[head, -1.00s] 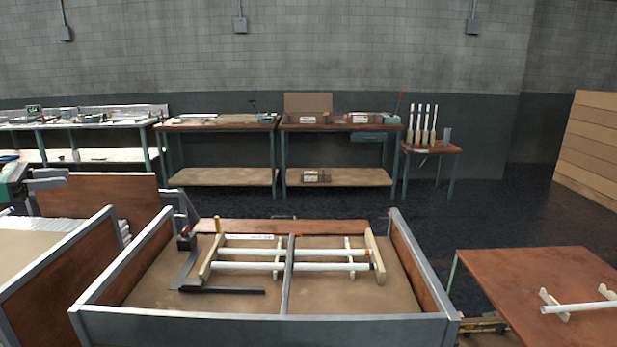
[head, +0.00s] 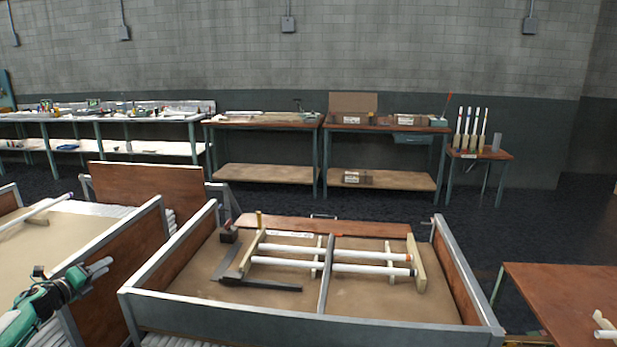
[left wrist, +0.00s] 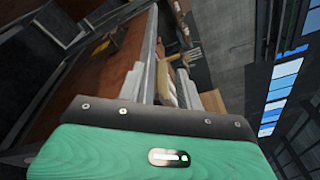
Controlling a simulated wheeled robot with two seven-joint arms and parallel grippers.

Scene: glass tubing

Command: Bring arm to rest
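My left arm, green and dark, comes in at the lower left of the head view, with its left gripper (head: 104,268) pointing right and slightly up. The gripper is in front of a brown-sided table with a metal frame, apart from the glass tubes. Nothing shows between its pale fingers, but their gap is too small to judge. My right arm and gripper are outside the views.
A framed tray (head: 310,328) holds white glass tubes (head: 372,270) on wooden supports and a dark metal square (head: 258,285). A brown table (head: 560,295) stands at the right. Benches (head: 265,124) line the back wall, with open dark floor before them.

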